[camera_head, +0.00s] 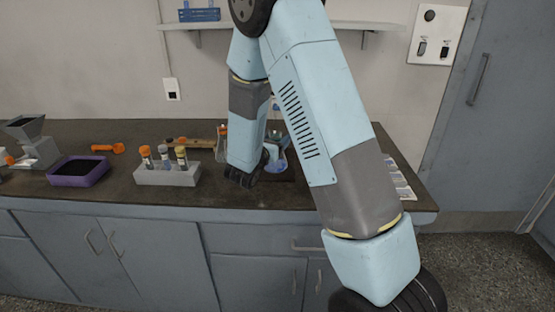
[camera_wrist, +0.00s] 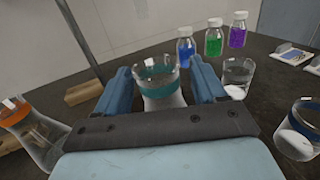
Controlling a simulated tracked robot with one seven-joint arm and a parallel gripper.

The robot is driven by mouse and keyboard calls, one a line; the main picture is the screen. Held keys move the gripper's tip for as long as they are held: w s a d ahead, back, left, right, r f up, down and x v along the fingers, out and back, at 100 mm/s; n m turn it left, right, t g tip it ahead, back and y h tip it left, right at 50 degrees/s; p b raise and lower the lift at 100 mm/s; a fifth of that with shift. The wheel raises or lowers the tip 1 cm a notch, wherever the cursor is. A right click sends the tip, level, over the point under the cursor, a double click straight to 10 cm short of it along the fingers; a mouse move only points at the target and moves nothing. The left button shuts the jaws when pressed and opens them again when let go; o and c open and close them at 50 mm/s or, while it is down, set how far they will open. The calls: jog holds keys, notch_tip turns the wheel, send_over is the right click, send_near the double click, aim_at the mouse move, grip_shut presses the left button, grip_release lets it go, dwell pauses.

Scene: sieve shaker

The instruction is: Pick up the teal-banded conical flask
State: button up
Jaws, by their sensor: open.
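The teal-banded conical flask (camera_wrist: 158,88) is clear glass with a teal band near its mouth. In the wrist view it stands between the two blue fingers of my gripper (camera_wrist: 160,72), which is open. The flask's lower part is hidden behind the gripper's dark bar. I cannot tell whether either finger touches the glass. In the head view my gripper (camera_head: 248,176) is low over the counter, mostly hidden by my own arm, and I cannot make out the flask clearly there.
An orange-banded flask (camera_wrist: 38,132) stands close at left. Blue (camera_wrist: 186,48), green (camera_wrist: 213,42) and purple (camera_wrist: 238,36) bottles stand behind. A clear beaker (camera_wrist: 237,76) and a blue-banded beaker (camera_wrist: 298,135) are at right.

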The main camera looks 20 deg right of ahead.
jog(key=shift+x, duration=1.05)
jog(key=shift+c, duration=0.3)
grip_shut()
